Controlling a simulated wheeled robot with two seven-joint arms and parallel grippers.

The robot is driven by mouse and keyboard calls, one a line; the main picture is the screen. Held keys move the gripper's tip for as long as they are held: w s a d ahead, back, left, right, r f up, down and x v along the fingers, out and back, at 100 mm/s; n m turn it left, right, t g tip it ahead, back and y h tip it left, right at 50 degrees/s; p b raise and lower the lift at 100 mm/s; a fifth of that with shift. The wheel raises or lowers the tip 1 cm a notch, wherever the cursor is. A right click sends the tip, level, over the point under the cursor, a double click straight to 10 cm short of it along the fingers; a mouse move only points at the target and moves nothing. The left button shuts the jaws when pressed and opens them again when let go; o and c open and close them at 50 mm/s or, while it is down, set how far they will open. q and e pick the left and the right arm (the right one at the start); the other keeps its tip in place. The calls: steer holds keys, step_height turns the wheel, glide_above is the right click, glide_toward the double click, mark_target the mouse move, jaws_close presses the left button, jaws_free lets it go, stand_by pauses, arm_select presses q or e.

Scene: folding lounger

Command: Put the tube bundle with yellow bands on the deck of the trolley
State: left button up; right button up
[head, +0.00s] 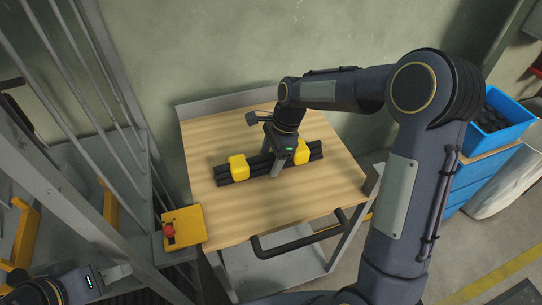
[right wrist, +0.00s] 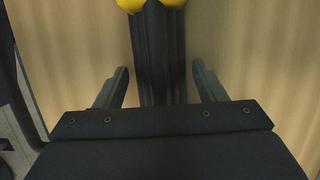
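The tube bundle (head: 232,179) is a set of black tubes with two yellow bands. It lies on the wooden deck of the trolley (head: 310,195), slanting slightly up to the right. My right gripper (head: 275,171) is over the middle of the bundle, between the bands. In the right wrist view my right gripper (right wrist: 160,87) is open, with one finger on each side of the bundle (right wrist: 159,55) and a gap on both sides. My left gripper (head: 120,273) is at the lower left, away from the trolley; its finger opening is unclear.
A black push handle (head: 300,239) is at the trolley's near edge. A yellow box with a red button (head: 183,229) is by its left corner. A grey metal rack (head: 95,205) stands at left. Blue crates (head: 497,130) stand at right. The deck around the bundle is clear.

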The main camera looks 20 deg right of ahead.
steer(key=shift+o, duration=0.7)
steer(key=shift+r, duration=0.25)
steer(key=p+v, duration=0.1)
steer(key=v, duration=1.1)
steer(key=s+d+r+n+t, duration=0.1)
steer(key=s+r+n, duration=0.1)
steer(key=s+n, duration=0.35)
steer(key=s+d+r+n+t, duration=0.2)
steer(key=s, duration=0.6)
steer(key=s+a+f+n+t, duration=0.1)
steer(key=s+f+n+t, duration=0.1)
steer(key=s+n, duration=0.3)
steer(key=s+a+f+n+t, duration=0.1)
steer(key=s+f+n, duration=0.25)
steer(key=s, duration=0.35)
step_height(320, 180, up, 6)
steer(key=p, duration=0.5)
steer(key=shift+d+f, duration=0.1)
steer(key=shift+f, duration=0.1)
